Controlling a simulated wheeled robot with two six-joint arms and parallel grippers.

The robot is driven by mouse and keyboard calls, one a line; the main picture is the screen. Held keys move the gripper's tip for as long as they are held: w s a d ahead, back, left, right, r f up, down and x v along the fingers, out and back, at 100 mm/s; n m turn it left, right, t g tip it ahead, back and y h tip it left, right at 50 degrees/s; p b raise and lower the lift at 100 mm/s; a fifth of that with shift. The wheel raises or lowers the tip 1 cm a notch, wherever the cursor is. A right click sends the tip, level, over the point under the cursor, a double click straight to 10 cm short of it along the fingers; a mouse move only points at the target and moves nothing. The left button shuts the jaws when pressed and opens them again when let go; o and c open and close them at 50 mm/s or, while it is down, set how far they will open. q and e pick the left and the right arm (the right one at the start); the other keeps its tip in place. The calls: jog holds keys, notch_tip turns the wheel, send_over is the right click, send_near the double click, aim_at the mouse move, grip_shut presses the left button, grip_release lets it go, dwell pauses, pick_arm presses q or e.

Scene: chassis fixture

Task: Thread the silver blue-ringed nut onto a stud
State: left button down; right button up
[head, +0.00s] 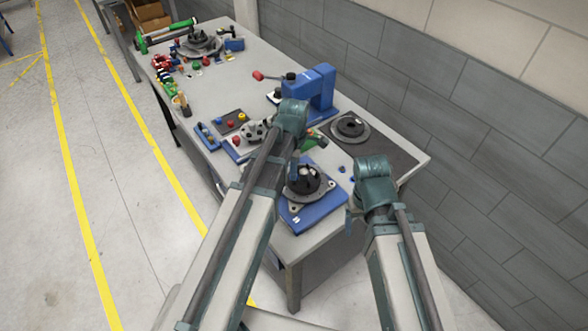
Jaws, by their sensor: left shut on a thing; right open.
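A dark round hub on a grey flange (322,191) sits on a blue base plate (299,221) near the table's front corner. The studs are too small to make out singly. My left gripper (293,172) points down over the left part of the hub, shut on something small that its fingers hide. I cannot make out the silver blue-ringed nut for certain. My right gripper (350,217) is open and empty, hanging low to the right of the blue plate, by the table's edge. Small blue pieces (341,169) lie on the table between the hub and my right arm.
A blue press-like block (322,88) stands behind my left arm. A tray with coloured knobs (231,122) and a grey part are left of my arm. The wall bounds the right side.

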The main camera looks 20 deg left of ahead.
pick_arm(q)
jog(key=shift+n, duration=1.4)
jog(key=n, duration=0.3)
jog(key=shift+n, duration=0.3)
jog(key=shift+n, duration=1.7)
jog(key=n, duration=0.3)
